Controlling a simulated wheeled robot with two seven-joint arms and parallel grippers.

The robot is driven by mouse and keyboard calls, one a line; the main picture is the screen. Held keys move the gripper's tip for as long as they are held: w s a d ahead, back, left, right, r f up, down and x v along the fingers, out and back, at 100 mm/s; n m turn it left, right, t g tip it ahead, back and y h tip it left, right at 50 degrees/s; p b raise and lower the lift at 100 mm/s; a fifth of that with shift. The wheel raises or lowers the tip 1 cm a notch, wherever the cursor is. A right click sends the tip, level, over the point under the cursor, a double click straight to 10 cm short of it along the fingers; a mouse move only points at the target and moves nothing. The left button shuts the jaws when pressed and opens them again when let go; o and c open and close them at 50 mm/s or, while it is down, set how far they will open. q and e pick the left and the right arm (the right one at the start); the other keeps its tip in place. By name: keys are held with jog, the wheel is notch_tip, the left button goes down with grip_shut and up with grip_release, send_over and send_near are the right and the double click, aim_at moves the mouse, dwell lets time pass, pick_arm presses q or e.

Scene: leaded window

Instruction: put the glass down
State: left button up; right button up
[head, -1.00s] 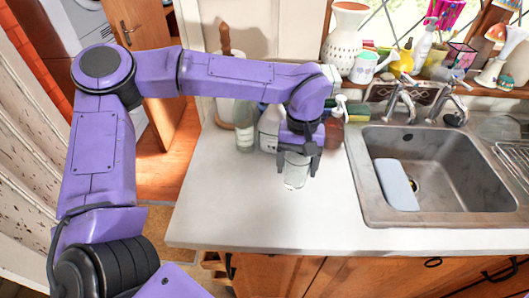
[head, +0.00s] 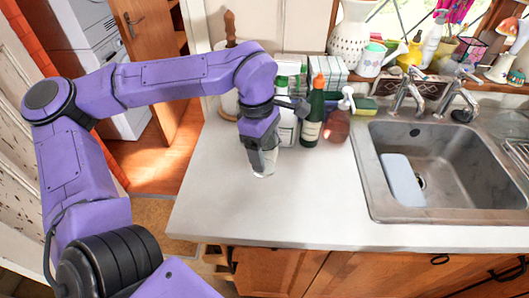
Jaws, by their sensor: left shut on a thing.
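My left gripper (head: 262,150) is shut on a clear glass (head: 263,168), with the fingers on either side of it. The glass looks upright, and its upper part is hidden by the gripper. It is over the white countertop (head: 225,215), in front of the bottles. I cannot tell whether its base touches the counter. My right gripper is not in view.
A white bottle (head: 287,125), a green bottle (head: 312,120) and a reddish-brown pump bottle (head: 338,122) stand close behind and right of the glass. The sink (head: 450,160) is at the right. The counter's front and left are clear.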

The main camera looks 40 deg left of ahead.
pick_arm(q)
jog(key=f, duration=0.2)
jog(key=w+a+f, duration=0.1)
jog(key=f, duration=0.1)
jog(key=w+a+f, duration=0.1)
jog(key=f, duration=0.1)
jog(key=shift+p, duration=0.35)
jog(key=shift+f, duration=0.3)
jog(key=shift+f, duration=0.15)
jog(key=o, duration=1.2)
